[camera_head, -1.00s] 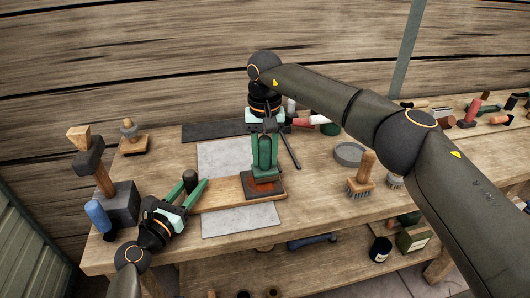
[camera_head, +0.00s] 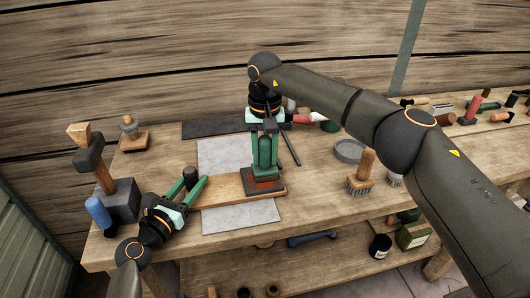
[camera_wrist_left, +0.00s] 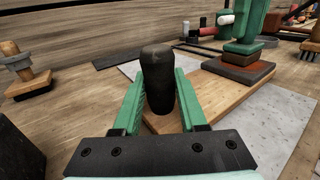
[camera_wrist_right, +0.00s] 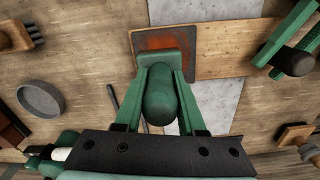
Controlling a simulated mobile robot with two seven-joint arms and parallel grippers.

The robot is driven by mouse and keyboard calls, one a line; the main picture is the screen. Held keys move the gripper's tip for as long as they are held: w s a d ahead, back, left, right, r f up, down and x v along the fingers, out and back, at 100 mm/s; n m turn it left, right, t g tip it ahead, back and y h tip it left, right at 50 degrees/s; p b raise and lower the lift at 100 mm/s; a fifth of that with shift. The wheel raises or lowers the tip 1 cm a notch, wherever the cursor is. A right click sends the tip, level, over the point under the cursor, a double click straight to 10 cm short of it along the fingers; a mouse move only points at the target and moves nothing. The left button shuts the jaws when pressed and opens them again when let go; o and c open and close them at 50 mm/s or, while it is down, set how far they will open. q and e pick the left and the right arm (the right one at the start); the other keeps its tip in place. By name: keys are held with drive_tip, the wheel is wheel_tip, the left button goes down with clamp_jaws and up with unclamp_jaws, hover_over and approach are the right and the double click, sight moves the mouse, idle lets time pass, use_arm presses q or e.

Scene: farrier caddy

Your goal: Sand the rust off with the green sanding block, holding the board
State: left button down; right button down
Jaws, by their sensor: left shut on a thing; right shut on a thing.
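The green sanding block (camera_head: 265,152) stands upright on the dark, rust-patched plate (camera_wrist_right: 148,42) at the right end of the wooden board (camera_head: 222,189). My right gripper (camera_head: 264,160) is shut on its green grip from above. In the right wrist view the sanding block (camera_wrist_right: 162,98) sits between the fingers, and orange rust (camera_wrist_right: 180,43) shows beside it. My left gripper (camera_head: 195,184) is shut on a black upright knob (camera_wrist_left: 157,78) at the board's left end. The block's underside is hidden.
Grey sheets (camera_head: 240,216) lie under the board. An anvil block with a hammer (camera_head: 92,155) stands at the left. A grey round dish (camera_head: 350,151) and a brush (camera_head: 361,175) are at the right. Bare bench top lies in front of the brush.

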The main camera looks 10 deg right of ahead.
drive_tip(key=shift+a+f, duration=0.1)
drive_tip(key=shift+a, duration=0.05)
drive_tip(key=shift+a, duration=1.1)
drive_tip(key=shift+d, duration=0.1)
drive_tip(key=shift+d, duration=1.15)
drive_tip(key=shift+a, duration=0.15)
drive_tip(key=shift+a+f, duration=0.1)
drive_tip(key=shift+a, duration=1)
